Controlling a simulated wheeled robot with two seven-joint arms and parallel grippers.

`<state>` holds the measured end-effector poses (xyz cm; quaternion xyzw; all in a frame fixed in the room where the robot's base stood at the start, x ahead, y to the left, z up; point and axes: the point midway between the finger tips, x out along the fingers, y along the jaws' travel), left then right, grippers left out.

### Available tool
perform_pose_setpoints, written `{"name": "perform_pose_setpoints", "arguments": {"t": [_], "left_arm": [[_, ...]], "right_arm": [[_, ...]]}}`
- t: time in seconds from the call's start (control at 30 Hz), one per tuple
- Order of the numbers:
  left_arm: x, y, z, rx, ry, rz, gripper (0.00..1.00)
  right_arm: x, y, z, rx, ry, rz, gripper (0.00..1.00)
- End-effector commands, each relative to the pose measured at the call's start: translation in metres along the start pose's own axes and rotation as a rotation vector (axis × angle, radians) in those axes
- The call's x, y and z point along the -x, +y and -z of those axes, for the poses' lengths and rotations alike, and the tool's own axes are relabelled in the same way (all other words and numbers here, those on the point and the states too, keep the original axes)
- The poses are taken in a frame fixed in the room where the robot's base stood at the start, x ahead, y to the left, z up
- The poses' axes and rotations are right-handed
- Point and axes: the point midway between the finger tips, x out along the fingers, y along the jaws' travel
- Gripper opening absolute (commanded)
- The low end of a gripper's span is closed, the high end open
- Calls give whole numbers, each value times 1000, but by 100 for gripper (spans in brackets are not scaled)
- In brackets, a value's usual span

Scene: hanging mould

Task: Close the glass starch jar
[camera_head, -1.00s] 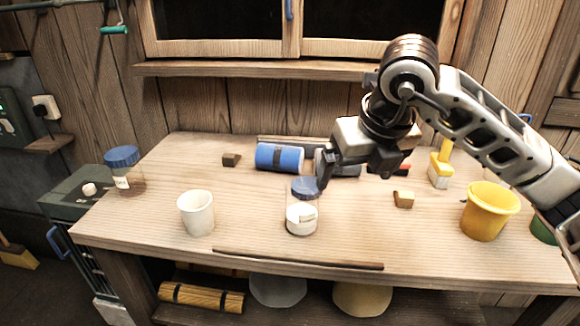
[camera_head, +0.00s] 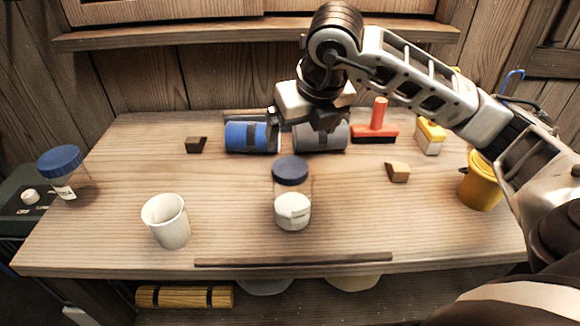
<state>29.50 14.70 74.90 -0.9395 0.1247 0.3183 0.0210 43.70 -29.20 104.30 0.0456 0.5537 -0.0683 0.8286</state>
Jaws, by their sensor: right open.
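The glass starch jar (camera_head: 293,212) stands upright in the middle of the table, with white starch and a pale label in its lower part. Its dark blue lid (camera_head: 290,170) sits at the top of the clear glass and looks level. I cannot tell how tightly it is on. My right gripper (camera_head: 302,122) is open and empty, above and behind the jar, apart from the lid and over the rolls at the back. My left gripper is not in view.
A white cup (camera_head: 167,222) stands left of the jar. Blue (camera_head: 247,137) and grey (camera_head: 320,138) rolls lie behind it. A wooden block (camera_head: 398,172), a red-handled brush (camera_head: 378,125) and a yellow bucket (camera_head: 480,185) are to the right. Another blue-lidded jar (camera_head: 62,165) is far left.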

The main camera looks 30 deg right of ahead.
Motion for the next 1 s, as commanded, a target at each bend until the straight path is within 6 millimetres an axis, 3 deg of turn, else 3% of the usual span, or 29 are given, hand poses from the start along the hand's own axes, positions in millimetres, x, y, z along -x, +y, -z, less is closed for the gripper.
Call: {"name": "perform_pose_setpoints", "arguments": {"t": [0.1, 0.3, 0.77, 1.0], "left_arm": [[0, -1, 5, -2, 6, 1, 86], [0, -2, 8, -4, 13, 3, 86], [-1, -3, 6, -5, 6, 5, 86], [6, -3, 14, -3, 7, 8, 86]], "right_arm": [[-27, 0, 1, 0, 6, 0, 95], [-58, 0, 0, 1, 2, 0, 95], [-67, 0, 0, 1, 1, 0, 95], [-99, 2, 3, 0, 4, 0, 95]]}}
